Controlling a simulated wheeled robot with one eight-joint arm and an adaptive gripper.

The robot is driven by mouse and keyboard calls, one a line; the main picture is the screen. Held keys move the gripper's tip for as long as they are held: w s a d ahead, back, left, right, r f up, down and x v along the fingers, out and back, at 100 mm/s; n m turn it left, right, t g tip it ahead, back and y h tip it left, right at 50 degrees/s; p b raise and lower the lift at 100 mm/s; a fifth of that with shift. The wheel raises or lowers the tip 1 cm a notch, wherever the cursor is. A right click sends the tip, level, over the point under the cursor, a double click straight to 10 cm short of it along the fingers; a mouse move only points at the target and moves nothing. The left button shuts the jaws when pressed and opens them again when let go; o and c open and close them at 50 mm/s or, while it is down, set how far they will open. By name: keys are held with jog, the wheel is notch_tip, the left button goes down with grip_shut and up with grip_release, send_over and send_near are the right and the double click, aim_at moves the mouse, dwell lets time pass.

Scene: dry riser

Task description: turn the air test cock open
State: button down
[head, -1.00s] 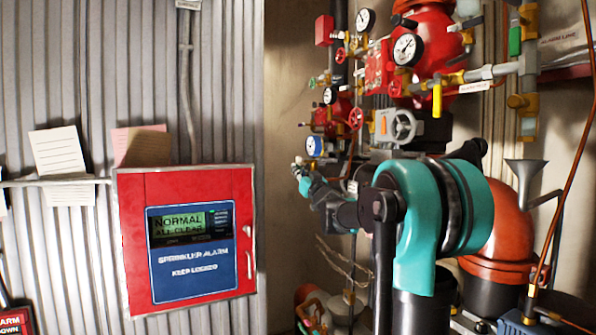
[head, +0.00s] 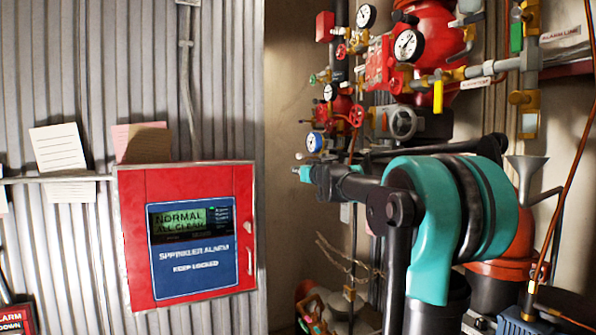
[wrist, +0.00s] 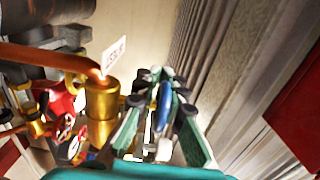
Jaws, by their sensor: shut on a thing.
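My gripper (head: 303,172) is at the left end of my arm in the head view, just below a small fitting with a pale tip (head: 299,156) and the blue-rimmed gauge (head: 316,142). In the wrist view my gripper (wrist: 160,108) has its teal fingers on either side of a narrow blue and pale piece, and is shut on it. I take this to be the handle of the air test cock, but its shape and turn angle are mostly hidden by the fingers. A brass valve body (wrist: 103,115) stands close to the left of the fingers.
Red valves, gauges (head: 408,46) and pipes crowd the wall above my arm. The red alarm panel (head: 190,240) is at left, its display reading normal. In the wrist view a copper pipe (wrist: 50,58) and a white label (wrist: 116,54) lie left; corrugated wall is right.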

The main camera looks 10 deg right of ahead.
jog(key=c, duration=1.8)
grip_release()
jog(key=shift+c, duration=0.2)
jog(key=shift+s, duration=0.1)
jog(key=v, duration=1.2)
